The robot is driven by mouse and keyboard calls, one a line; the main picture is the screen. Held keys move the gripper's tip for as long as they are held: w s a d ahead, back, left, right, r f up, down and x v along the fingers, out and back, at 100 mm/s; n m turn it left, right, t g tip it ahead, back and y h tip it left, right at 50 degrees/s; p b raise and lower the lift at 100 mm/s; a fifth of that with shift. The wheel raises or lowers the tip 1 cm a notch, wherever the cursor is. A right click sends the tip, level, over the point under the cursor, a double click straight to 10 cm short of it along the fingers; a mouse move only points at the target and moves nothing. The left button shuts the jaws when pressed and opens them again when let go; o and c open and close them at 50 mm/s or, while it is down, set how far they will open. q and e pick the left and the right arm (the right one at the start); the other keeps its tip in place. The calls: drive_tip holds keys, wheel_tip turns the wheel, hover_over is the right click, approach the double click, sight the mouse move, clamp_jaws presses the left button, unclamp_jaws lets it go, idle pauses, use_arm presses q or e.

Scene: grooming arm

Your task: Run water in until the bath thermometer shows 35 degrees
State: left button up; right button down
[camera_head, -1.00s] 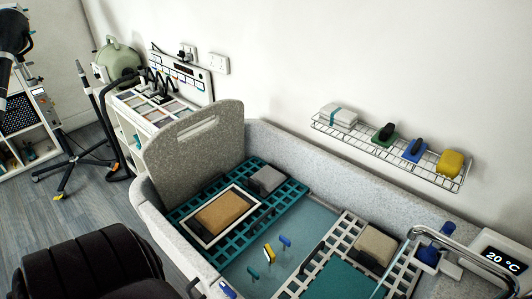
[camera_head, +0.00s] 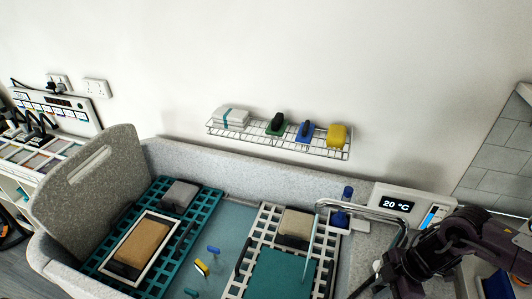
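The bath thermometer display (camera_head: 397,205) is on a white panel at the right rear of the tub and reads 20 °C. A silver curved pipe (camera_head: 365,209) runs in front of it, beside a blue knob-like part (camera_head: 340,218). The speckled grey bath (camera_head: 240,168) has a blue-grey floor area (camera_head: 225,235); I cannot tell whether water is running. My dark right arm comes in at the lower right, in front of the panel's right end. Its fingertips are not clear, so I cannot tell whether that gripper is open. My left gripper is out of view.
A teal grid (camera_head: 197,215) with a framed tan pad (camera_head: 143,246) lies at the left in the bath. A pale grid (camera_head: 265,222) with a teal mat (camera_head: 283,273) lies at the right. A wire shelf (camera_head: 290,143) holds brushes and a yellow block above the rear wall.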

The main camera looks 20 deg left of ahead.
idle(0.3)
drive_tip(key=shift+r+m+p, duration=0.1)
drive_tip(key=shift+m+p, duration=0.5)
drive_tip(key=shift+p, duration=0.05)
drive_tip(key=shift+w+m+t+p, duration=0.2)
drive_tip(key=shift+m+t+p, duration=0.35)
drive_tip(key=shift+m, duration=0.25)
drive_tip(key=c, duration=1.3)
unclamp_jaws()
drive_tip(key=shift+p+v, duration=0.6)
drive_tip(key=shift+v, duration=3.3)
drive_tip(key=shift+d, duration=0.15)
